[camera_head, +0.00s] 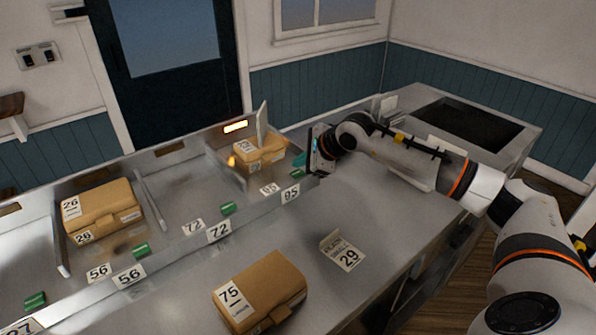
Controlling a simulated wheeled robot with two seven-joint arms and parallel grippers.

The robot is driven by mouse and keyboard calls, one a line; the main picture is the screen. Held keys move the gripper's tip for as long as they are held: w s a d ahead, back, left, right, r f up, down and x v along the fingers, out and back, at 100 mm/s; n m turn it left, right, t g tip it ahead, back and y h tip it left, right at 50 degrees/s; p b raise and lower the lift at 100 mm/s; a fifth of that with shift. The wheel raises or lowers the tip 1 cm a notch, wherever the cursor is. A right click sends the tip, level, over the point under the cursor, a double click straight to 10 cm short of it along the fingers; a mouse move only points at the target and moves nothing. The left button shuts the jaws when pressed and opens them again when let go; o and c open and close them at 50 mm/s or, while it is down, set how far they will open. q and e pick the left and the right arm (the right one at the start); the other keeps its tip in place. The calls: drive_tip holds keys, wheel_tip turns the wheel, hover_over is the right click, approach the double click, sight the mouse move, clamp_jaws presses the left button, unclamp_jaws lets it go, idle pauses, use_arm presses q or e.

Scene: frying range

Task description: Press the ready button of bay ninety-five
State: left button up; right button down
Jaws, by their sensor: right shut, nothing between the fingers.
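The bay labelled 95 (290,193) is the far bay of a steel pass counter. Its green button (297,173) sits beside the label on the front ledge, partly hidden close to my gripper. My right gripper (301,161) is shut and empty, with its teal fingertips just above this button. I cannot tell whether they touch it. My left gripper is not in view.
Bay 72 (219,231) is empty, with its own green button (228,208). Bay 56 (128,277) has a green button (140,249) and a bag marked 26 (104,207). On the front counter are a bag marked 75 (258,290) and a card marked 29 (343,252).

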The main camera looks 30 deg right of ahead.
drive_tip(key=shift+r, duration=0.1)
drive_tip(key=shift+r+p, duration=1.35)
drive_tip(key=shift+r, duration=1.55)
